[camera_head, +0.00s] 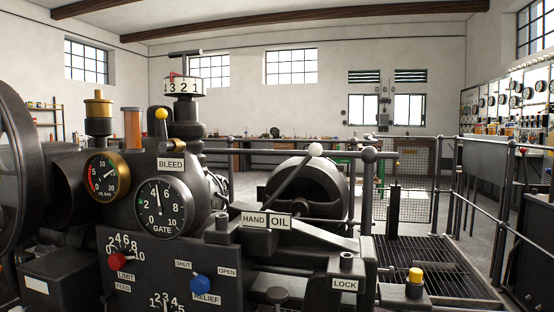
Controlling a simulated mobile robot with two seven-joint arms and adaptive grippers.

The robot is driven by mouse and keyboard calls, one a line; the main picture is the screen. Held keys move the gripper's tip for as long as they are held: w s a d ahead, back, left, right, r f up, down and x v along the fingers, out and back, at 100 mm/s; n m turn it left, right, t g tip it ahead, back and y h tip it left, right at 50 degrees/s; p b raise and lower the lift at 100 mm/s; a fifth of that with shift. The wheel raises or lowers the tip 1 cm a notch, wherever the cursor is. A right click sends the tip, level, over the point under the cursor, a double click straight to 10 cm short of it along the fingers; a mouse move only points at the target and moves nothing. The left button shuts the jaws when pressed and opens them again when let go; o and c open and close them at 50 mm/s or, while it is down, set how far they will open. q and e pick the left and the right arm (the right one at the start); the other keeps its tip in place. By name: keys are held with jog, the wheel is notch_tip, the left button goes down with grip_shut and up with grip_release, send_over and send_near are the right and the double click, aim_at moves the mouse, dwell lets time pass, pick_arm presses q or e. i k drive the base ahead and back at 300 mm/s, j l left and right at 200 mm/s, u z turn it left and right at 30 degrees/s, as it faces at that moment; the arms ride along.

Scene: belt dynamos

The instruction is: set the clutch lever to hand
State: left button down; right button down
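A dark lever (293,178) with a white ball knob (316,149) rises behind two label plates, HAND (254,219) on the left and OIL (281,221) on the right. It leans up and to the right, toward the OIL side. No label in view reads "clutch", but this lever stands at the HAND plate. The plates hide its foot. Neither of my grippers is in view.
Left of the lever stand the GATE dial (160,206), a yellow-knobbed BLEED lever (162,114) and a blue RELIEF knob (201,284). A railing post (368,195) and the LOCK plate (345,284) are to its right. A dark rounded machine (325,180) lies behind.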

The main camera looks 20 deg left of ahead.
aim_at(314, 150)
jog(key=i+l+u, duration=0.2)
jog(key=u, duration=0.25)
jog(key=i+l+u, duration=0.15)
jog(key=l+u, duration=0.7)
jog(key=i, duration=0.05)
